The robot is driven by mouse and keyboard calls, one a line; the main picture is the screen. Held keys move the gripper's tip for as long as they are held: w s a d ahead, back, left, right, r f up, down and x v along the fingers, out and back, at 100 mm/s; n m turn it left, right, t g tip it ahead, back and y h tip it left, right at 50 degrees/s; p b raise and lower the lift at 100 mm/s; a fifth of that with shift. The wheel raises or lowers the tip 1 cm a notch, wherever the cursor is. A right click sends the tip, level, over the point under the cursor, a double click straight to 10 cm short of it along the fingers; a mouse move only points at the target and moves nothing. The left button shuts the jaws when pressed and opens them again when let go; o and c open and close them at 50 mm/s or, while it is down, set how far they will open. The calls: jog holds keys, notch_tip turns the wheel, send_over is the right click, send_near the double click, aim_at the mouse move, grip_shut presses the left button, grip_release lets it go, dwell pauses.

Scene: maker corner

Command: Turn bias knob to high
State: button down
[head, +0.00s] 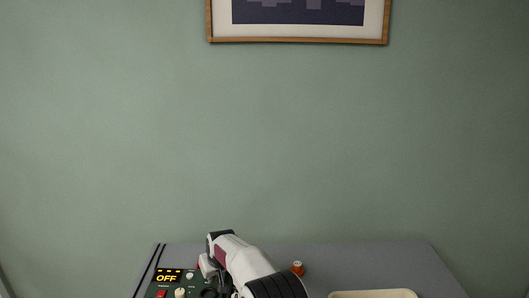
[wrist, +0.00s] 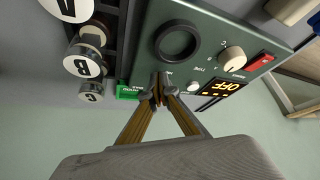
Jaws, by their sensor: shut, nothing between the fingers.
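A dark green control panel (wrist: 205,30) carries a cream knob (wrist: 232,57) with small printed marks around it; I cannot read for certain which knob is the bias one. Beside it are a large black ring (wrist: 177,42), a small white knob (wrist: 193,87), a red switch (wrist: 260,62) and a display reading OFF (wrist: 222,86). My gripper (wrist: 160,92) is shut and empty near the panel's edge, by the black ring and apart from the cream knob. I cannot tell whether its tips touch the panel. In the head view the cream knob (head: 180,293) shows left of my arm.
Black cylinders with white caps marked A, B (wrist: 82,60) and C stand in a dark rack beside the panel. A green tag (wrist: 128,91) lies near my fingertips.

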jog(key=shift+r, duration=3)
jog(key=shift+r, duration=0.1)
